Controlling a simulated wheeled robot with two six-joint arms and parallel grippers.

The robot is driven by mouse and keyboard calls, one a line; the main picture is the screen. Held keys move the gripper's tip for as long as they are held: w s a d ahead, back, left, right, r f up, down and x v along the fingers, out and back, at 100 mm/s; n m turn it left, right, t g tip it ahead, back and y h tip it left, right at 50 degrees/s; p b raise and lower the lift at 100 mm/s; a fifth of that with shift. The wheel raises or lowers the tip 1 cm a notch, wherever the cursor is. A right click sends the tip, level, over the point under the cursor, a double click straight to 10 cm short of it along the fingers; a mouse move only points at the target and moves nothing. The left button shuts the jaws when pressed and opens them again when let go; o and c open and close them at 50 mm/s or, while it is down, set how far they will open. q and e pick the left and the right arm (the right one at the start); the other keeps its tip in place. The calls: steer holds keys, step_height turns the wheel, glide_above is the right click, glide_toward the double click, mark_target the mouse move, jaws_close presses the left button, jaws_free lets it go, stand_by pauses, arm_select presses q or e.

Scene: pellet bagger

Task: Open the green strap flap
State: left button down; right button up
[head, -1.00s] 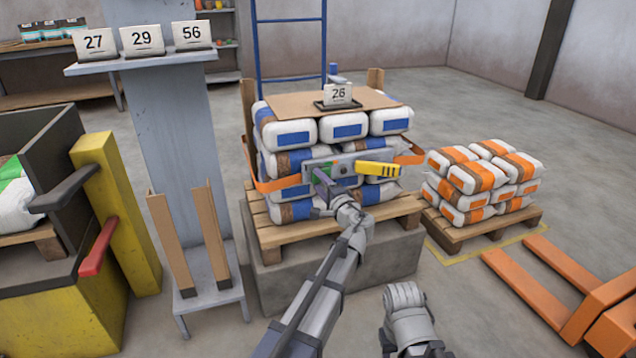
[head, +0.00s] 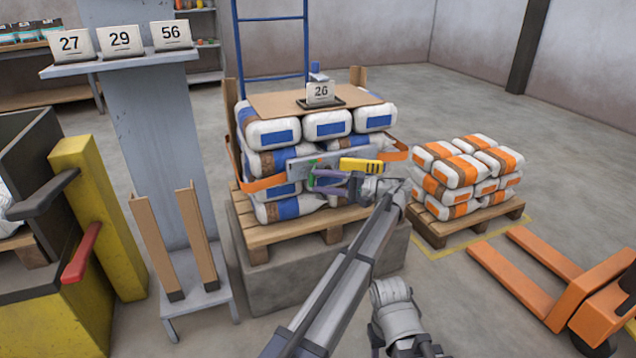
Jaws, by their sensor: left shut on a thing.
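The green strap flap (head: 311,175) is a small green piece at the left part of the grey strap buckle plate (head: 302,169), on the front of the bag stack. My left gripper (head: 316,181) comes from the right with its fingers pointing left, and is shut at the green flap. The fingers partly hide the flap, so how far it is open is hard to tell. A yellow lever (head: 361,165) with black marks lies on the right part of the plate. The orange strap (head: 263,184) runs around the stack.
Blue-labelled bags (head: 327,125) stand on a wooden pallet (head: 258,240), topped by a cardboard sheet and a 26 sign (head: 320,92). Orange-striped bags (head: 462,165) stand on a pallet to the right. An orange pallet jack (head: 585,290) and yellow frame (head: 110,215) flank the area.

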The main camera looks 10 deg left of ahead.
arm_select(q)
steer(key=shift+w+d+n+g, duration=0.15)
steer(key=shift+n+g, duration=0.15)
steer(key=shift+g, duration=0.2)
steer(key=shift+w+d+n+g, duration=0.15)
steer(key=shift+n+g, duration=0.15)
steer(key=shift+g, duration=0.2)
steer(key=shift+s, duration=0.1)
steer(key=shift+c, duration=1.2)
jaws_free()
